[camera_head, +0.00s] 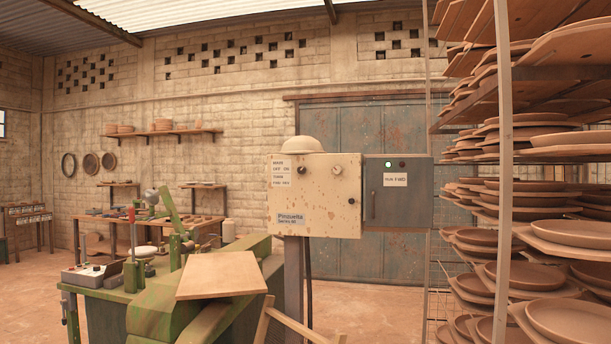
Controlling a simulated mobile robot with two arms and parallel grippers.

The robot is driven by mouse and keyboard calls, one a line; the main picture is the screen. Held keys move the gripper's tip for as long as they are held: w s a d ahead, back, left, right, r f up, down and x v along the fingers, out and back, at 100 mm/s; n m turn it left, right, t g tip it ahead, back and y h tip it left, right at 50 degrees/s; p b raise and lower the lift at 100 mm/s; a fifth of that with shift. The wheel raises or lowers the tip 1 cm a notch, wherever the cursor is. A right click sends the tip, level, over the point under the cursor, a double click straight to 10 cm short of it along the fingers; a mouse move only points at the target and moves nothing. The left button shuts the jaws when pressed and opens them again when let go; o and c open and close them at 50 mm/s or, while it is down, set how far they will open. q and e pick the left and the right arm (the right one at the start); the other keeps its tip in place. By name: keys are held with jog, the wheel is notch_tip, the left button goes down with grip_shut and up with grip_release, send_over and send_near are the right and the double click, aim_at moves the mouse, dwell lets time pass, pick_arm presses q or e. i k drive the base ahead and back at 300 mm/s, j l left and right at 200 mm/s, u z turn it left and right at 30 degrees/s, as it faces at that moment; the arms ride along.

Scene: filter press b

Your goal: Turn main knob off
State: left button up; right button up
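A cream, rust-spotted control box (325,205) stands on a post in the middle of the view. A label (280,173) headed "MAIN" is on its upper left; the smaller text is hard to read. Beside the label is a small dark knob (301,170), and farther right a lighter round knob or dial (337,170). I cannot tell which way either is turned.
A rack of clay plates (503,200) fills the right side. A green machine (160,310) with a wooden board (222,275) stands front left. A wooden frame (290,322) is below the control box.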

aim_at(302, 170)
jog(key=i+u, duration=0.1)
jog(key=u, duration=0.35)
jog(key=i+l+u, duration=0.5)
jog(key=l, duration=0.15)
jog(key=i+l+u, duration=0.25)
jog(key=k+l, duration=0.05)
jog(key=l, duration=0.05)
